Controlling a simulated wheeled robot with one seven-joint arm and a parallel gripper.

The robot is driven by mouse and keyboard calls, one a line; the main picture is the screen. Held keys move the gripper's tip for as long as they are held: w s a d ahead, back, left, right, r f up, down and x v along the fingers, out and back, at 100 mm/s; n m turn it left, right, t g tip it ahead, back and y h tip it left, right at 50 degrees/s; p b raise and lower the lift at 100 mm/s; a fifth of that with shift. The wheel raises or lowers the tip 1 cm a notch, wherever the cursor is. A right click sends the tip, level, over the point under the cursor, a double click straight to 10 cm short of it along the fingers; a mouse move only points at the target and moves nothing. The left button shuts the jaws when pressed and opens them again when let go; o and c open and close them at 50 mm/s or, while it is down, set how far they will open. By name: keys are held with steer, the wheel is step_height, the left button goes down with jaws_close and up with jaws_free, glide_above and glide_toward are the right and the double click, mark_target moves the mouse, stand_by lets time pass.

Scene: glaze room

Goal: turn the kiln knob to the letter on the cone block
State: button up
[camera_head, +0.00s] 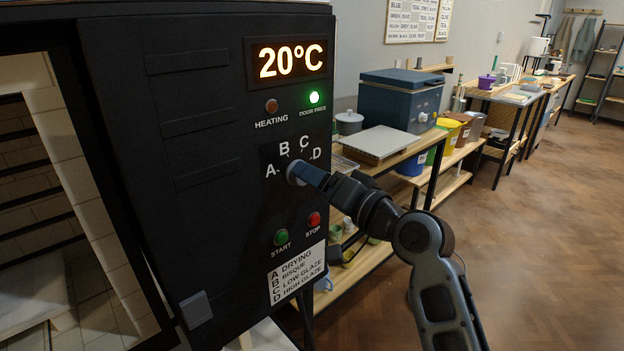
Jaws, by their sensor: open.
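The black kiln control panel (215,225) fills the left of the view. Its knob (296,172) sits below the letters A, B, C and D and is partly covered by my gripper. My gripper (308,176) reaches in from the right, open, with its fingertips at the knob. I cannot tell whether they touch it. The knob's pointer is hidden or too small to read. I cannot make out a cone block. A label (297,272) lists A drying, B bisque, C low glaze, D high glaze.
The display (289,60) reads 20°C. The door-free light (314,97) glows green. The start button (281,237) and stop button (314,219) sit below the knob. The kiln chamber (30,190) stands open at left. A wooden bench (385,161) stands behind my arm; the floor at right is clear.

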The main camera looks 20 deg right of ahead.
steer(key=b+v, duration=0.1)
steer(key=v, duration=0.5)
steer(key=shift+f, duration=0.1)
stand_by(0.3)
steer(key=s+d+f+g+h, duration=0.15)
steer(key=s+f+h, duration=0.35)
steer(key=s+f, duration=1.15)
steer(key=s+a+r+n, duration=0.2)
steer(key=s, duration=1.1)
steer(key=s+a+r+n, duration=0.1)
steer(key=s+a+n, duration=0.1)
steer(key=s, duration=1)
steer(key=shift+s+r+n+g+h, duration=0.3)
steer(key=shift+s+r+n+g, duration=0.15)
steer(key=shift+n, duration=0.35)
